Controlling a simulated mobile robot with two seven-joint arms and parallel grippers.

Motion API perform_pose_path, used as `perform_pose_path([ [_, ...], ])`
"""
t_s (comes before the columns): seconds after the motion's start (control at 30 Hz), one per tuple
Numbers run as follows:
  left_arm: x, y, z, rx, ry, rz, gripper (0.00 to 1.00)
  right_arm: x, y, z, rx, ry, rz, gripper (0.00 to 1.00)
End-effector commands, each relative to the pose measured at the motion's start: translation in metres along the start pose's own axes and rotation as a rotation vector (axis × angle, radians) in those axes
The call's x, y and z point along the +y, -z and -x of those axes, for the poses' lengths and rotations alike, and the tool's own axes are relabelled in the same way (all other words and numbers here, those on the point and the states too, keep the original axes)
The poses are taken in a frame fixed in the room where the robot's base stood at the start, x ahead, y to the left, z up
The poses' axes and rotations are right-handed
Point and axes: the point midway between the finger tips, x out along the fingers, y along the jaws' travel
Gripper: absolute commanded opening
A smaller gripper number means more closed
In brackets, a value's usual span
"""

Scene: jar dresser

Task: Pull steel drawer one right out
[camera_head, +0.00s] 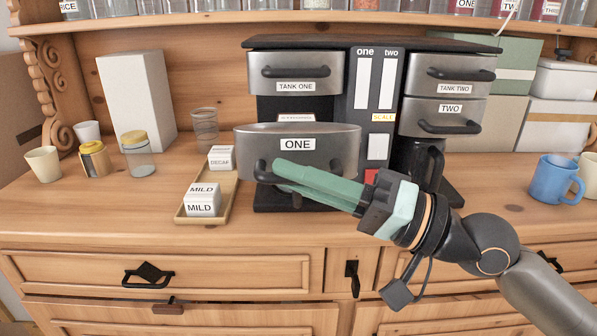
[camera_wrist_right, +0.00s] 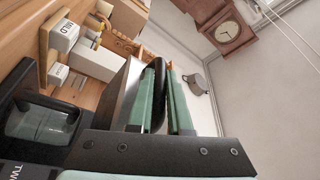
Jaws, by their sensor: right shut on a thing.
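The steel drawer one (camera_head: 297,140), labelled ONE, sits below TANK ONE on the left of the coffee machine. Its front stands forward of the machine's other fronts. My right gripper (camera_head: 276,174) reaches in from the right and is shut on the drawer's black handle (camera_head: 262,173). In the right wrist view the handle (camera_wrist_right: 158,88) passes between the green fingers of my right gripper (camera_wrist_right: 165,90), beside the drawer's pale side (camera_wrist_right: 122,95). The fingers hide much of the handle in the head view. My left gripper is not in view.
A tray (camera_head: 180,214) with MILD and DECAF boxes stands left of the drawer. Drawer two (camera_head: 440,115) is at the machine's right. A blue mug (camera_head: 551,182) stands at the far right. The dresser top in front of the drawer is clear.

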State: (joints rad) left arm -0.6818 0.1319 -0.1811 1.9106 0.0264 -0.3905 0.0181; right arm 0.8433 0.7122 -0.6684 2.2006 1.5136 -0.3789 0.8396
Motion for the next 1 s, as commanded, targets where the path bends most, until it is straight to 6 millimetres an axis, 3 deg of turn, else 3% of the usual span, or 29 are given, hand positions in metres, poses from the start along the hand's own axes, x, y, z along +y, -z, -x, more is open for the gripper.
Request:
perform_pose_path([
  [0.37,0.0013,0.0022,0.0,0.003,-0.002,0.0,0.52,0.0,-0.0004,-0.0001,-0.001,0.0,0.0,0.0],
  [0.4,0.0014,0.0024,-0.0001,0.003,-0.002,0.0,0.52,0.0,-0.0003,-0.0001,-0.001,0.0,0.0,0.19],
  [0.5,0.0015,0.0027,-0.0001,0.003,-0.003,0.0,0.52,-0.0001,-0.0002,-0.0001,-0.001,0.0,0.0,0.3],
  [1.0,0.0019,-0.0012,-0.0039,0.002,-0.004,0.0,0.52,0.0023,-0.0004,0.0071,0.001,-0.002,0.0,0.3],
])
